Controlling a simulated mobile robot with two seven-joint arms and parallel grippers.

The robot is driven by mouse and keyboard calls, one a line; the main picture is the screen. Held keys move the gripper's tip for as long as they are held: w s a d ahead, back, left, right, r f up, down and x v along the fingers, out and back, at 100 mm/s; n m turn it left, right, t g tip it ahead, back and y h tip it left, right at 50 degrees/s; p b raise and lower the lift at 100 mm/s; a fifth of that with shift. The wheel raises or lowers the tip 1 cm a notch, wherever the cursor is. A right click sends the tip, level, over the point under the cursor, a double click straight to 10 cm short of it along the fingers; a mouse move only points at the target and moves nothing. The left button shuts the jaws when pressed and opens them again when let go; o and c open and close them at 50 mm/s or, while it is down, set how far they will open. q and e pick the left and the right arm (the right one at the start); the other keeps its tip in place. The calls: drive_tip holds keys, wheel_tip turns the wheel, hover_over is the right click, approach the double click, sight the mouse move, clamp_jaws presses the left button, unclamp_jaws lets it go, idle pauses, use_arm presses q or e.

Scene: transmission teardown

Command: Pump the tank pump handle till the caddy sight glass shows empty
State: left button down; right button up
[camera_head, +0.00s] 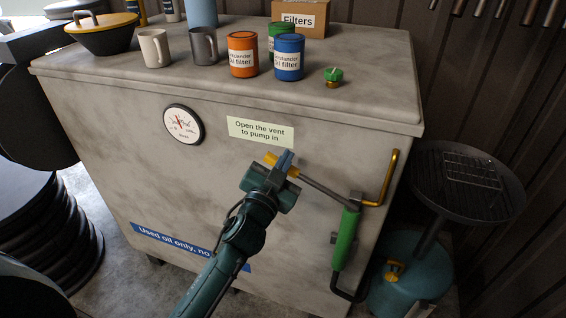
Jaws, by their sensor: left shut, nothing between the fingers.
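The tank pump has a green body (345,240) on the front of the grey tank (110,130), near its right edge. Its handle is a grey rod (325,193) running up and left to a yellow grip (270,158). My left gripper (286,160) is at this grip, its shut fingers in front of part of it. I cannot tell whether they touch it. My right gripper is out of view. The teal caddy (410,290) stands on the floor right of the tank, with a yellow part (394,270) on its side. I cannot make out its sight glass level.
A green-topped brass fitting (333,76) is on the tank top, near oil filters (243,55) and mugs (155,48). A dial gauge (183,124) and vent sign (261,131) are on the front. A yellow pipe (388,178) and the dark drain pan (425,170) are at right.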

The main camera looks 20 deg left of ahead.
use_arm(q)
drive_tip(key=shift+a+f, duration=0.15)
drive_tip(key=shift+f, duration=0.2)
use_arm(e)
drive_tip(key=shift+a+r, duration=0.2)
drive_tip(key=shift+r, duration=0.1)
